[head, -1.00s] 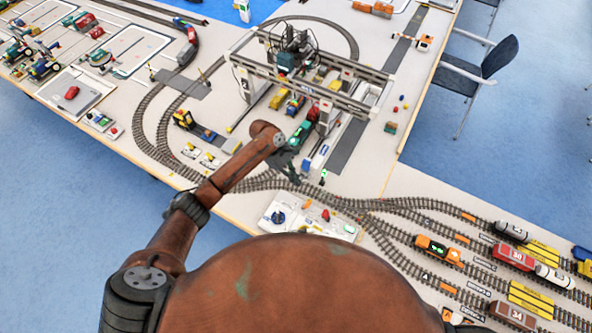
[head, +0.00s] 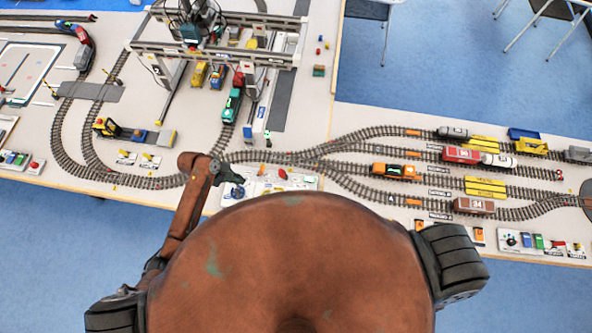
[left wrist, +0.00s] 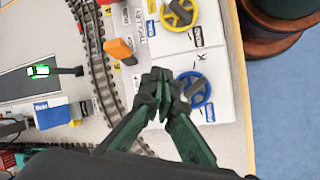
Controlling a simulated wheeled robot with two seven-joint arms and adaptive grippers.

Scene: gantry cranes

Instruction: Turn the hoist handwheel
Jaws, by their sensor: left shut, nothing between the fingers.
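The white control panel (head: 300,182) lies at the table's front edge, and it also shows in the left wrist view (left wrist: 222,45). In the left wrist view it carries a blue handwheel (left wrist: 207,98) with a grey handle bar and a yellow handwheel (left wrist: 180,13) farther up. The small labels are too blurred to tell which wheel is the hoist one. My left gripper (head: 232,175) is shut and empty at the panel's left part. In the left wrist view its fingertips (left wrist: 160,82) overlap the blue wheel's left edge; contact cannot be told. My right gripper is out of view.
A gantry crane (head: 215,50) stands behind the panel over toy vehicles. Model tracks (head: 330,148) run close behind the panel and branch right, with a orange locomotive (head: 393,171) and wagons on them. Blue floor lies before the table edge.

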